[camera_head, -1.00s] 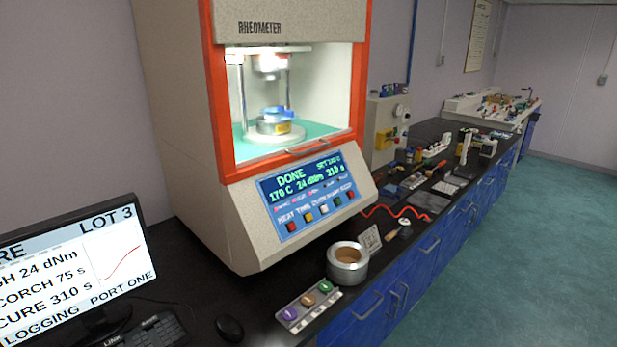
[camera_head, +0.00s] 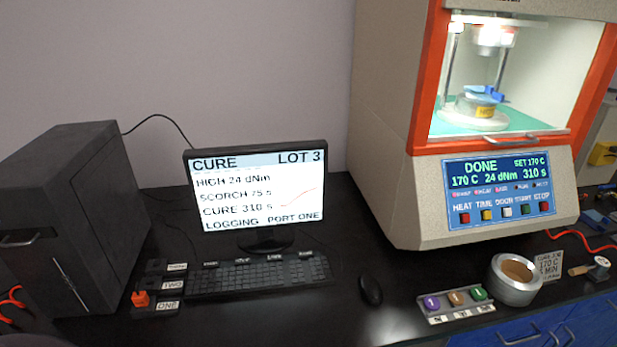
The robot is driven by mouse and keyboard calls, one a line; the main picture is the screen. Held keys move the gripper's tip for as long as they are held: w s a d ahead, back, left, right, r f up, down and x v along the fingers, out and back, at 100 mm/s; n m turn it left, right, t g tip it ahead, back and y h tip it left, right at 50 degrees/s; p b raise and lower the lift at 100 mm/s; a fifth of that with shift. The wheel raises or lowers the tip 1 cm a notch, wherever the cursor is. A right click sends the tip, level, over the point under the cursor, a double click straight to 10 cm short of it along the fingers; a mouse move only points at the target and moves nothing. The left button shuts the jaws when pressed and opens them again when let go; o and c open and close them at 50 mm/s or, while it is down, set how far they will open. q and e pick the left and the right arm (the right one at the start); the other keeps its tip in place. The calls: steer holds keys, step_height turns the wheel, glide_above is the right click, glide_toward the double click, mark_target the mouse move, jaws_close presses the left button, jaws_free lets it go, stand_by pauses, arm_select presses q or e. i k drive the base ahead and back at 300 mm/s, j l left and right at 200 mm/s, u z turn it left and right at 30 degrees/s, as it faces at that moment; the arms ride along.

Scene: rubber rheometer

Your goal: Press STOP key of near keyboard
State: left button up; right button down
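The near keyboard (camera_head: 258,279) is black and lies flat in front of the monitor (camera_head: 258,190). Several small labels stand along its back edge; they are too small to read surely, so I cannot tell which marks STOP. The monitor reads CURE, LOT 3, LOGGING, PORT ONE. The rheometer panel (camera_head: 497,188) reads DONE and has its own row of keys, the rightmost labelled STOP. Neither of my grippers shows in the head view.
A port block (camera_head: 157,285) labelled ONE and TWO, with an orange plug (camera_head: 140,299), sits left of the keyboard. A mouse (camera_head: 370,290), a button tray (camera_head: 455,303) and a metal cup (camera_head: 515,280) lie to the right. A dark cabinet (camera_head: 75,215) stands at left.

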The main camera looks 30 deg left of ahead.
mark_target(242, 261)
steer(key=u, duration=1.4)
